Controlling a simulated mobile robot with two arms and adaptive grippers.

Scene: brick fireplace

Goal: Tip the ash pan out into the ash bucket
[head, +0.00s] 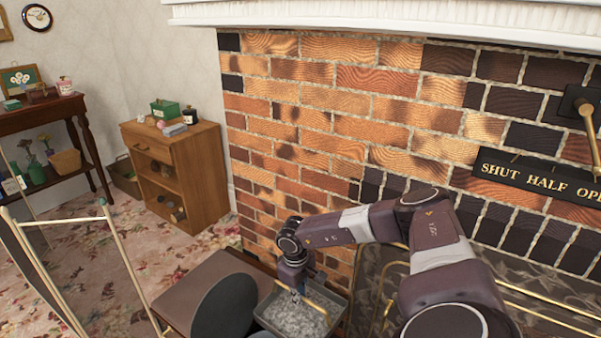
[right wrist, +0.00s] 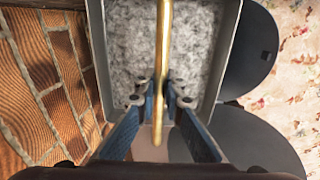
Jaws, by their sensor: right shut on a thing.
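The ash pan (right wrist: 228,48) is a grey rectangular tray full of pale grey ash, with a brass bar handle (right wrist: 163,60) running over it. In the head view the pan (head: 341,306) is at the bottom centre, close to the brick wall, and looks roughly level. My right gripper (head: 296,290) reaches down to it; in the right wrist view its fingers (right wrist: 160,101) are shut on the brass handle. Dark round shapes (head: 222,308) beside the pan look like the ash bucket and its lid; which is which I cannot tell. My left gripper is out of view.
A brick wall (head: 330,128) stands right behind the pan. A brass-railed fender or screen (head: 545,312) is at the right. A brown flat surface (head: 183,293) lies left of the pan. A wooden cabinet (head: 185,180) stands farther back, with patterned carpet (head: 105,262) in front.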

